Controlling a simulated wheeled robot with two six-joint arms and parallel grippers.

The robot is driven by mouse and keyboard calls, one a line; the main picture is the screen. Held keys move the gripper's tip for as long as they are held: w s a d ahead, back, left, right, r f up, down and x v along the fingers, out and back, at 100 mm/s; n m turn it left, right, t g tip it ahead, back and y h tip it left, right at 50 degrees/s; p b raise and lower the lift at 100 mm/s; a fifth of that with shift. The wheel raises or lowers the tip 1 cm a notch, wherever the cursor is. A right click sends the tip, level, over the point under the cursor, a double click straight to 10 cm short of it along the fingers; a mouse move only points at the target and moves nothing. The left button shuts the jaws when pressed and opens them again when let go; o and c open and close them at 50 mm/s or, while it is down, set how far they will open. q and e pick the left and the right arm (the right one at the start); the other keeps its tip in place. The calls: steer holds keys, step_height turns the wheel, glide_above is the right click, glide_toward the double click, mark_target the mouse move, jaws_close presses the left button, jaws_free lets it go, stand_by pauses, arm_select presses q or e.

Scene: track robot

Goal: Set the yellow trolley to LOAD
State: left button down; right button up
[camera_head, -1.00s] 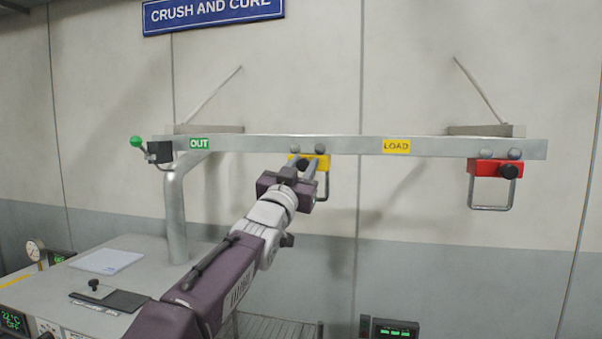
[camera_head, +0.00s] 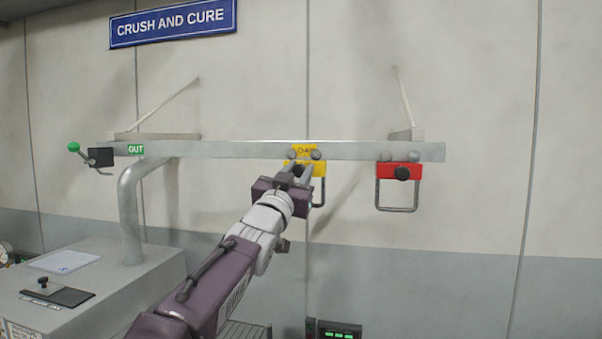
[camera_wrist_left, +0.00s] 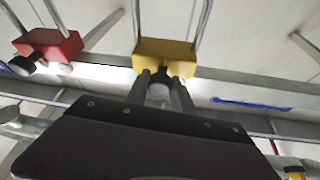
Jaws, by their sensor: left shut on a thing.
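The yellow trolley (camera_head: 318,169) hangs by its rollers from the grey rail (camera_head: 230,151), directly under the yellow LOAD plate (camera_head: 304,150), which its rollers partly cover. My left gripper (camera_head: 298,172) is shut on the trolley's dark knob and hides part of its front. The left wrist view shows the yellow trolley (camera_wrist_left: 166,54) with the gripper fingers (camera_wrist_left: 160,85) around the knob. The red trolley (camera_head: 399,170) hangs on the same rail, to the right and apart from the yellow one. My right gripper is not in view.
A green OUT plate (camera_head: 136,149) and a green-knobbed lever (camera_head: 75,147) are at the rail's left end. A grey bench (camera_head: 110,300) with a pad stands at lower left. The rail between OUT and the yellow trolley is clear.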

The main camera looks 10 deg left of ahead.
arm_select(q)
steer(key=shift+d, duration=0.1)
steer(key=c, duration=1.1)
jaws_free()
steer(key=shift+d, duration=0.3)
steer(key=shift+s+a+f, duration=0.1)
steer(key=shift+s, duration=0.1)
steer(key=b+v, duration=0.5)
steer(key=v, duration=0.3)
steer(key=shift+s, duration=0.4)
